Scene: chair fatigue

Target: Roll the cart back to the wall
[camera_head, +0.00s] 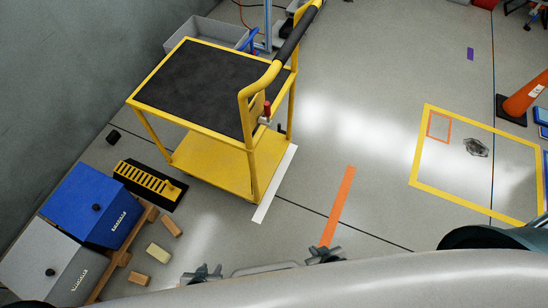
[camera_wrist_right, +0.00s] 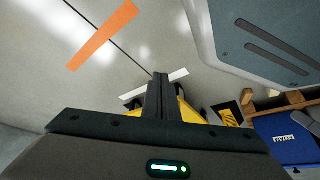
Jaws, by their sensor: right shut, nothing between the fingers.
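The yellow cart (camera_head: 215,170) with a black mat top stands upright on the floor, its push handle (camera_head: 262,80) on the right side. The grey wall (camera_head: 80,70) is at the left, with a strip of floor between its foot and the cart's lower deck. My left gripper (camera_head: 203,272) is low in the head view, apart from the cart; its jaw opening is unclear. My right gripper (camera_head: 325,254) is shut and empty, also apart from the cart. In the right wrist view its closed fingers (camera_wrist_right: 160,95) partly hide yellow cart parts (camera_wrist_right: 187,112).
A white strip (camera_head: 274,184) lies beside the cart, and an orange strip (camera_head: 338,207) farther right. Blue (camera_head: 92,200) and grey (camera_head: 55,262) boxes and small wooden blocks (camera_head: 158,253) are at lower left. A grey bin (camera_head: 210,34) is behind the cart. Floor to the right is mostly clear.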

